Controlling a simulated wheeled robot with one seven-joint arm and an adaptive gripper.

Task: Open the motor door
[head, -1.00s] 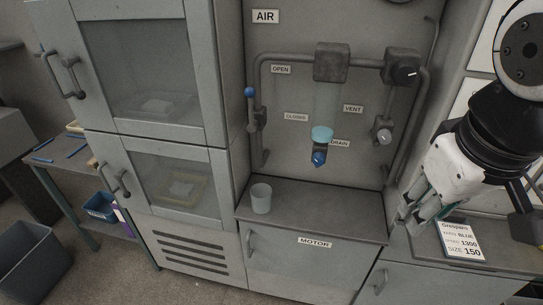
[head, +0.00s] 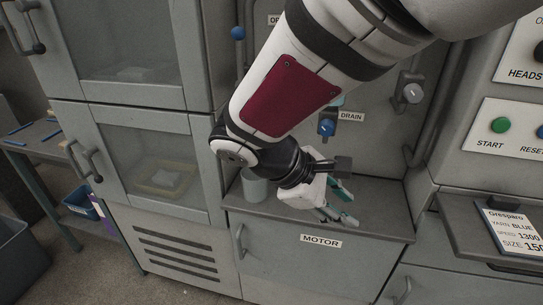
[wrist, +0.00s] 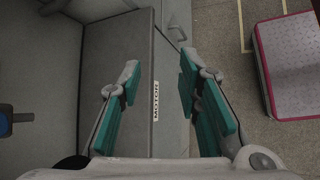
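The motor door (head: 300,262) is a grey panel below a small ledge and looks shut. It carries a white MOTOR label (head: 321,241) and a bar handle (head: 240,241) at its left edge. My gripper (head: 340,217) hangs over the ledge above the door, apart from the handle. In the wrist view my gripper (wrist: 159,104) is open and empty, its teal pads on either side of the MOTOR label (wrist: 156,101).
A pale cup (head: 255,187) stands on the ledge (head: 385,217), close behind my arm. A blue drain knob (head: 327,127) is on the panel above. Cabinet doors with handles (head: 85,161) are at left.

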